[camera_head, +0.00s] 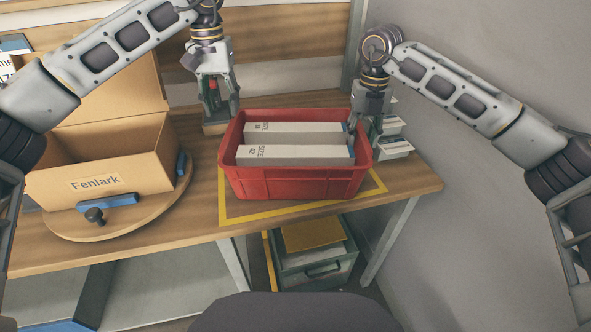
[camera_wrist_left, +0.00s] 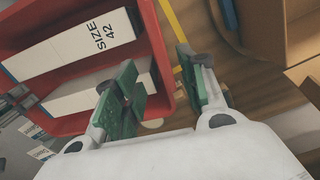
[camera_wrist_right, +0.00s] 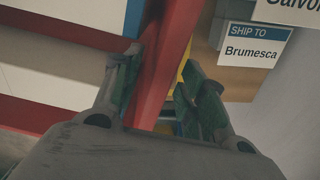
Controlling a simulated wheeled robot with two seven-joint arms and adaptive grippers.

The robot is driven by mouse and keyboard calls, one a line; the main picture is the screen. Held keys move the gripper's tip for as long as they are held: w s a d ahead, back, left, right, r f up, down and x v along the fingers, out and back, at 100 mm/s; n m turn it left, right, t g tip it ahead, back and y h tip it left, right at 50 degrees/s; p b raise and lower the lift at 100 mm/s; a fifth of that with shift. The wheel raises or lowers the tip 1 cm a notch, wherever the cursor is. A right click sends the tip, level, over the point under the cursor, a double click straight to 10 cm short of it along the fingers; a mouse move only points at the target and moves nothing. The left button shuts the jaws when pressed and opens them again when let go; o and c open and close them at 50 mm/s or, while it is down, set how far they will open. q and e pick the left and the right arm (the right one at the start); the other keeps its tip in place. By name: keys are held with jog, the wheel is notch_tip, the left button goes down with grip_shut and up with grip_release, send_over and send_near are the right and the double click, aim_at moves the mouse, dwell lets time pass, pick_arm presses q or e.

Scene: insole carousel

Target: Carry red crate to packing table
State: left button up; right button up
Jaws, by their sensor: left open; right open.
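The red crate (camera_head: 300,186) stands upright on the wooden table, inside a yellow-taped square (camera_head: 232,212). Two long white boxes, one marked SIZE 42 (camera_head: 290,155), lie in it. My left gripper (camera_head: 215,100) is open at the crate's back left corner. In the left wrist view its fingers (camera_wrist_left: 165,95) are on either side of the red side wall (camera_wrist_left: 155,50), apart from it or barely touching; I cannot tell which. My right gripper (camera_head: 362,122) is open at the right wall. In the right wrist view the red wall (camera_wrist_right: 172,50) runs between its fingers (camera_wrist_right: 160,85).
An open cardboard box marked Fenlark (camera_head: 120,165) stands on a round wooden turntable (camera_head: 150,215) with blue clamps at the left. Small labelled boxes (camera_head: 393,145) stand close right of the crate. A grey wall (camera_head: 480,190) bounds the right. A grey bin (camera_head: 318,270) is below the table.

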pick_arm(q)
jog(key=shift+r, duration=1.3)
pick_arm(e)
jog(key=shift+r, duration=0.15)
notch_tip(320, 180, up, 12)
jog(key=shift+f, duration=0.2)
dwell(0.3)
